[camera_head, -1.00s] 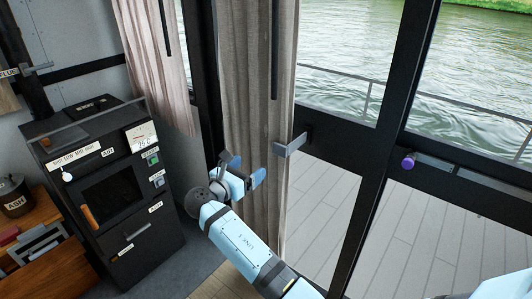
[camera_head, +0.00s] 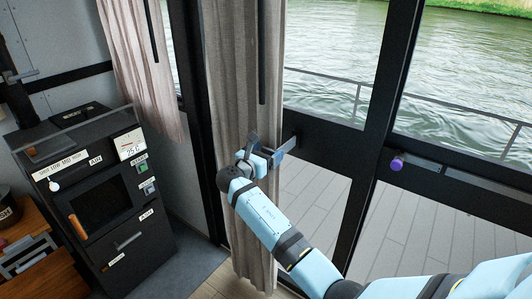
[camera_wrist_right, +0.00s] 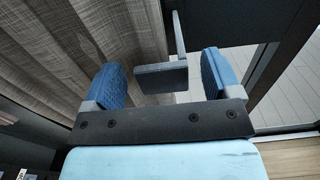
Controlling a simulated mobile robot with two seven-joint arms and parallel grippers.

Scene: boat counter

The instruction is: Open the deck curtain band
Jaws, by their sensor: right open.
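The deck curtain band (camera_head: 288,145) is a grey flat bracket at the right edge of the beige deck curtain (camera_head: 234,80), fixed to the dark door frame. My right gripper (camera_head: 264,151) is at the band, in front of the curtain. In the right wrist view the gripper (camera_wrist_right: 160,85) is open. The band's grey plate (camera_wrist_right: 160,78) shows between its two blue fingers, apart from both of them. In the head view my gripper hides part of the band. My left gripper is not in view.
A black stove-like unit (camera_head: 97,205) with labels and a dial stands at the left. A second curtain (camera_head: 140,60) hangs behind it. A purple knob (camera_head: 397,165) is on the door rail at the right. Glass doors show a deck and water.

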